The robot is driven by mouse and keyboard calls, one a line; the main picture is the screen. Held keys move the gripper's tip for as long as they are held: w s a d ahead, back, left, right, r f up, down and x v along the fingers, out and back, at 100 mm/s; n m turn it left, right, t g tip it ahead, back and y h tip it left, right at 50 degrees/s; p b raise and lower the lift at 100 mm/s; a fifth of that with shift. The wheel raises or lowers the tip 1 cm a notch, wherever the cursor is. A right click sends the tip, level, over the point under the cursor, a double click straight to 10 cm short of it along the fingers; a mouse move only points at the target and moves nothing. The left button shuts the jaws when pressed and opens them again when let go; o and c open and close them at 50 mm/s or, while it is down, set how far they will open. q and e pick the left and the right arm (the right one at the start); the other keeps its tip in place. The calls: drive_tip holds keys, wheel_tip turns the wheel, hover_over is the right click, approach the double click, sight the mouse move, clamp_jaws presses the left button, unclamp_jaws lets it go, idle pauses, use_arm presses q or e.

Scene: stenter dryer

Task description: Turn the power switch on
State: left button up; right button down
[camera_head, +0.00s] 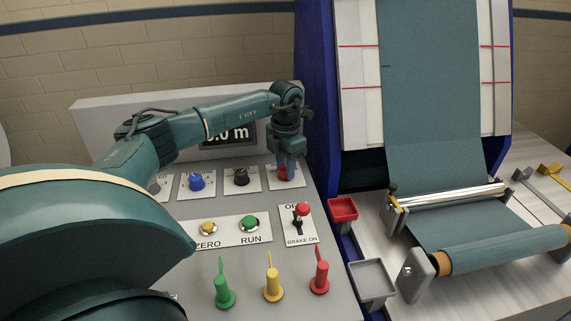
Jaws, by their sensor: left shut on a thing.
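My left gripper (286,163) reaches over the console from the left and points down at the back right of the panel. It is shut on a red knob (283,174) on a white plate. The gripper hides much of this knob and its label, so I cannot read whether it is the power switch or which way it is turned. My right gripper is not in view.
Left of the red knob stand a black knob (241,177) and a blue knob (196,182). Nearer are yellow ZERO (208,228) and green RUN (250,223) buttons, a brake lever (299,220), and green (224,293), yellow (273,284) and red (320,277) levers.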

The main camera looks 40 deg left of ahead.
use_arm(q)
drive_tip(key=m, duration=0.4)
drive_tip(key=shift+m, duration=0.4)
idle(0.4)
drive_tip(key=o, duration=1)
drive_tip(key=shift+c, duration=0.2)
wheel_tip(320, 180, up, 13)
drive_tip(key=shift+r+b, duration=0.15)
drive_tip(key=shift+b, duration=0.2)
